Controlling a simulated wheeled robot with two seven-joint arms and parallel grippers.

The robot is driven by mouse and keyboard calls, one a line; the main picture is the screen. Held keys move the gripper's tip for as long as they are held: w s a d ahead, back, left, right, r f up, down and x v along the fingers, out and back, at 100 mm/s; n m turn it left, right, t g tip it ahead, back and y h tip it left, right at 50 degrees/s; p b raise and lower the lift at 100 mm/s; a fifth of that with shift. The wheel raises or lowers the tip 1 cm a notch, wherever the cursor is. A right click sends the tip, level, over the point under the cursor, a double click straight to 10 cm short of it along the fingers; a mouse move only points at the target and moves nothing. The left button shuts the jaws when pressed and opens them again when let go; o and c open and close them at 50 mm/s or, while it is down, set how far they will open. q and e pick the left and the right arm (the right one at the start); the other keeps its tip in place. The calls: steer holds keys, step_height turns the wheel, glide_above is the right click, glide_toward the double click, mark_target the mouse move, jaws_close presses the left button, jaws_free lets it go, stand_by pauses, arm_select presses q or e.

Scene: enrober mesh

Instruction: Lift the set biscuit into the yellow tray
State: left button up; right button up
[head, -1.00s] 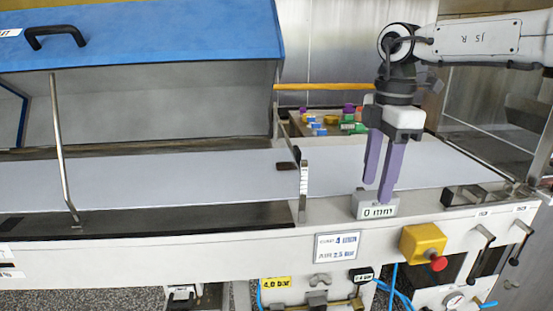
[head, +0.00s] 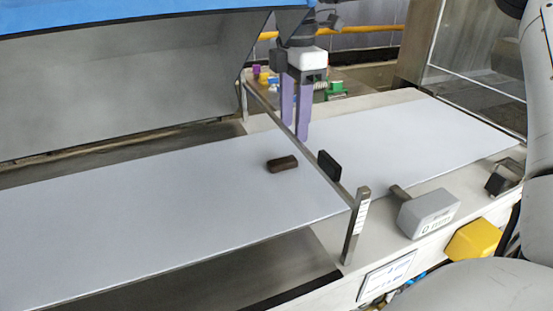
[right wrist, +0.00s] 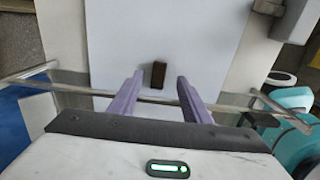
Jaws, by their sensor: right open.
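The biscuit, a small dark brown block (head: 283,163), lies on the white belt (head: 150,210), just left of the crossing bar in the head view. It also shows in the right wrist view (right wrist: 158,75), between and beyond the fingertips. My right gripper (head: 295,130) is open and empty, its two purple fingers pointing down behind the biscuit in the head view. The fingers also show in the right wrist view (right wrist: 160,88), spread wider than the biscuit and not touching it. I cannot make out a yellow tray. My left gripper is not in view.
A thin bar (head: 290,118) with a black block (head: 328,167) crosses the belt beside the biscuit. A grey box with a display (head: 428,213) and a yellow box (head: 475,240) stand at the front right. Coloured pieces (head: 335,90) lie behind. The belt's left is clear.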

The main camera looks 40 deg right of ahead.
mark_target(283, 164)
steer(key=f, duration=0.5)
steer(key=f+p, duration=0.1)
steer(key=f, duration=0.1)
steer(key=shift+a+f, duration=0.25)
steer(key=shift+f, duration=0.05)
steer(key=shift+w, duration=0.1)
steer(key=c, duration=0.9)
